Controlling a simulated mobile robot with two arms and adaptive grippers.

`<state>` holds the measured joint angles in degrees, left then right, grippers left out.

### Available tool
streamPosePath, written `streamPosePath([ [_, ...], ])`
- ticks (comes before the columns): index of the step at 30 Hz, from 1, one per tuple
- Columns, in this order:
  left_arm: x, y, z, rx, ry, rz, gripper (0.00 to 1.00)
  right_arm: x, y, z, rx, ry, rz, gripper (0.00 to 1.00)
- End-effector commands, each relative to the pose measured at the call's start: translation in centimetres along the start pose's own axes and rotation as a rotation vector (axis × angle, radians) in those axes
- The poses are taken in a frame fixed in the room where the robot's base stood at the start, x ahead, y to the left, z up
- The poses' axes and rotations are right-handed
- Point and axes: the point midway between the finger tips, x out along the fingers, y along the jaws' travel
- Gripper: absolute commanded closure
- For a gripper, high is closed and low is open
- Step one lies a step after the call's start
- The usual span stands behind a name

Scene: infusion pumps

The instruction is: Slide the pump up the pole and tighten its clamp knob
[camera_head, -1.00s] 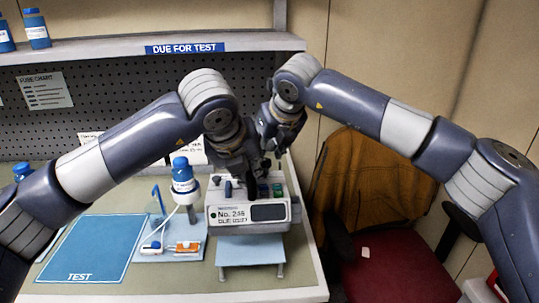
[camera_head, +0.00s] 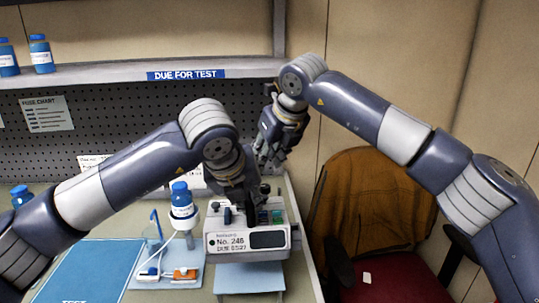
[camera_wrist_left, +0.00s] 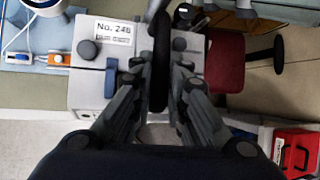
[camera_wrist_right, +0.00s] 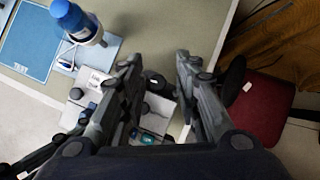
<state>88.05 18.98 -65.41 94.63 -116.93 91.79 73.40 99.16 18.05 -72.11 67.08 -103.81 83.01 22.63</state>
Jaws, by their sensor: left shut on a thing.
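The pump (camera_head: 228,254) is a pale grey box with a dark display and a "No. 246" label. It sits upright at the right side of the bench, and its top shows in the left wrist view (camera_wrist_left: 88,92). My left gripper (camera_wrist_left: 161,68) is shut on the pump's black upright handle (camera_wrist_left: 160,28). A dark round knob (camera_wrist_left: 88,49) and a blue lever (camera_wrist_left: 110,78) are beside it. My right gripper (camera_wrist_right: 155,58) is open and empty, above and behind the pump in the head view (camera_head: 270,158). I cannot make out the pole; arms and grippers cover the area behind the pump.
A blue-capped bottle (camera_head: 181,199) stands in a holder left of the pump. A blue TEST mat (camera_head: 90,268) lies further left. The shelf (camera_head: 110,74) crosses behind. A red chair (camera_head: 385,275) with a brown jacket stands right of the bench.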

Motion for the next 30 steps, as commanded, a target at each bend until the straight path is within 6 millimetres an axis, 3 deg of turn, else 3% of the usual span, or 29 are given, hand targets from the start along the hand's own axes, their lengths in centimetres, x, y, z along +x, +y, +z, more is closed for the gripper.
streamPosePath([
  [15, -0.2, -0.1, 0.2, 0.0, -0.007, -0.005, 1.0, -0.7, -0.6, 0.6, -0.436, 0.017, 0.326, 0.7],
  [23, -0.2, -0.1, 0.2, 0.0, -0.007, -0.005, 1.0, -0.4, -0.6, 0.3, -0.503, 0.001, 0.377, 0.7],
  [30, -0.2, -0.1, 0.2, 0.0, -0.007, -0.004, 1.0, 1.1, -0.6, -0.8, -0.502, 0.002, 0.376, 0.7],
])
